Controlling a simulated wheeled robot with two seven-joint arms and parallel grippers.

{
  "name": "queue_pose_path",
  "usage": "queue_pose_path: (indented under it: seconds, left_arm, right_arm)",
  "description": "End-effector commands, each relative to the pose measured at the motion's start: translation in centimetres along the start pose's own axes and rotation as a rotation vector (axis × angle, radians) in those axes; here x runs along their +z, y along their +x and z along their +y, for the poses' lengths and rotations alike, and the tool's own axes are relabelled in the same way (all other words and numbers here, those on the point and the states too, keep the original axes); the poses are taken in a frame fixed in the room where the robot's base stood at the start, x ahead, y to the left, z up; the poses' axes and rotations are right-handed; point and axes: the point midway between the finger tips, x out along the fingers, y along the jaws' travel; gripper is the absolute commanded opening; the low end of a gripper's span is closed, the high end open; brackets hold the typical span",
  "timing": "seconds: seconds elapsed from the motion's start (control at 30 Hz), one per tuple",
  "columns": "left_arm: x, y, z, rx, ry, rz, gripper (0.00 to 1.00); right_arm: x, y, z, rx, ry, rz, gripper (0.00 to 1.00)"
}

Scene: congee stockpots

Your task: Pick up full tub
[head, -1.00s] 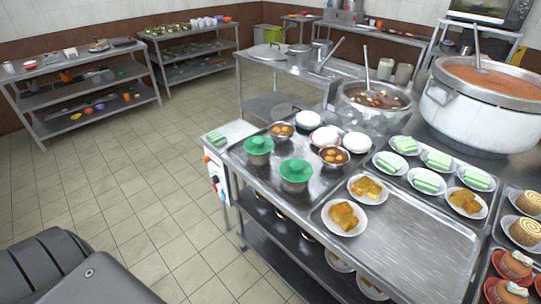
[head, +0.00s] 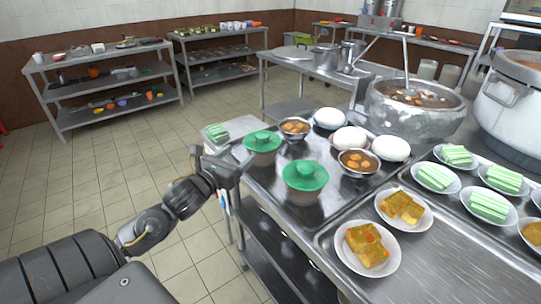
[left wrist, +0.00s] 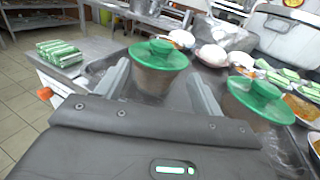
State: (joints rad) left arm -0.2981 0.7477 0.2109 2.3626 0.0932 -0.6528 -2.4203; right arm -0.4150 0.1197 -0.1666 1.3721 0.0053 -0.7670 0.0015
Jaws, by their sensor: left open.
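Two tubs with green lids stand upright on a metal tray on the counter. The far tub (head: 262,147) also shows in the left wrist view (left wrist: 158,80), framed between my finger tips. The near tub (head: 305,182) shows in the left wrist view (left wrist: 258,102) to the right of my right-hand finger. Lids hide what is inside both. My left gripper (head: 236,160) is open and empty, just left of the far tub at the counter's left edge. It also shows in the left wrist view (left wrist: 157,76). My right gripper is out of view.
Metal bowls of food (head: 357,163) and white rounded items (head: 350,139) stand close behind the tubs. Plates of yellow food (head: 367,249) lie at the right front. A large steel pot (head: 415,108) stands behind. Green-and-white blocks (head: 216,132) lie on a side surface.

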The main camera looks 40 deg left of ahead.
Motion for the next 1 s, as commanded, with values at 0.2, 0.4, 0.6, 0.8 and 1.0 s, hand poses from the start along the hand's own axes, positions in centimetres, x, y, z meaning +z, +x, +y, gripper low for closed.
queue_pose_path:
  seconds: [0.2, 0.4, 0.6, 0.8, 1.0]
  left_arm:
    - [0.4, 1.7, -0.7, -0.013, 0.006, -0.006, 0.68]
    - [0.3, 4.9, -0.9, -0.015, 0.004, -0.004, 0.68]
    - [0.2, 6.1, -0.8, -0.014, 0.004, -0.003, 0.68]
    - [0.2, 7.1, -0.7, -0.012, 0.003, -0.004, 0.68]
    - [0.1, 10.0, -0.6, -0.011, 0.003, -0.004, 0.68]
  right_arm:
    - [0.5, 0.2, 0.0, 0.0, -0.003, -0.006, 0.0]
    - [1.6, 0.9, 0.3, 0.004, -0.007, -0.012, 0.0]
    - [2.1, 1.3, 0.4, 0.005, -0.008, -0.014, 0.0]
    - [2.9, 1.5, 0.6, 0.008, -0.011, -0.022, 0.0]
    - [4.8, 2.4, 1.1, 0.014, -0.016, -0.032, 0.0]
